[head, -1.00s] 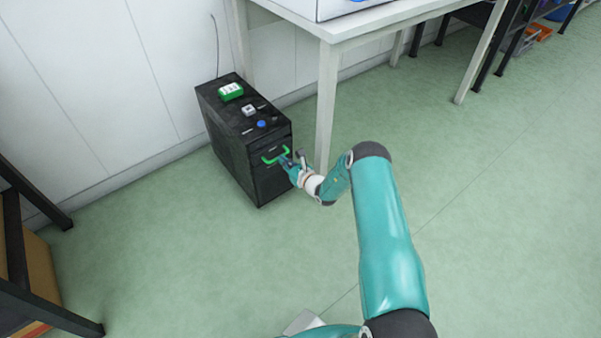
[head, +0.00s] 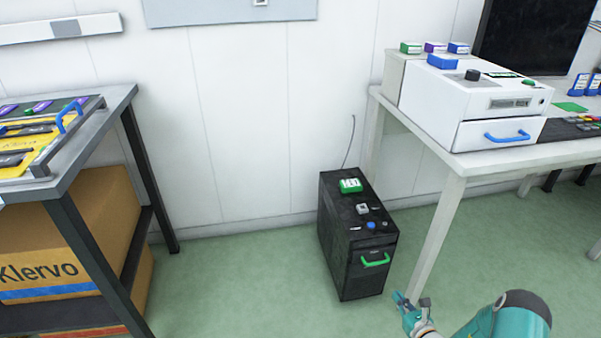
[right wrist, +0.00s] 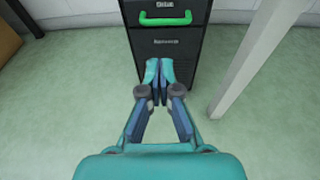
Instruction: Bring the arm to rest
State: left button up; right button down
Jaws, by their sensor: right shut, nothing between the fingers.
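My right gripper (head: 402,300) is in the lower right of the head view, in front of and to the right of a black cabinet (head: 345,250). In the right wrist view its fingers (right wrist: 159,72) are together, with nothing between them. The cabinet's green handle (head: 376,260) is apart from the fingers; it also shows at the top of the right wrist view (right wrist: 165,18). The cabinet's front looks closed. My left gripper is in neither current view.
A white table (head: 452,170) stands right of the cabinet, bearing a white machine with a blue-handled drawer (head: 500,136). A dark-framed bench (head: 85,180) with a cardboard box (head: 45,250) is at the left. The green floor (head: 240,285) between bench and cabinet is clear.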

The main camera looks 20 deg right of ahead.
jog(key=s+a+n+g+y, duration=0.1)
jog(key=a+n+g+y, duration=0.15)
jog(key=a, duration=0.55)
jog(key=s+a+f+n+g+y, duration=0.15)
jog(key=a+n+y, duration=0.25)
jog(key=a, duration=0.4)
jog(key=s+a+n+g+y, duration=0.1)
jog(key=a+n+g+y, duration=0.2)
jog(key=a, duration=0.4)
jog(key=s+a+n+g+h, duration=0.2)
jog(key=s+a+n+g, duration=0.3)
jog(key=s+n, duration=0.45)
jog(key=s+a+n+g+h, duration=0.1)
jog(key=s+a+n+g, duration=0.45)
jog(key=s+n, duration=0.4)
notch_tip(320, 180, up, 31)
jog(key=w+a+n+t+p, duration=0.2)
jog(key=n+p, duration=0.4)
jog(key=p, duration=2.3)
jog(key=shift+w+r+n+t+h, duration=0.15)
jog(key=shift+w+n+t+h, duration=0.2)
jog(key=shift+w+h, duration=0.1)
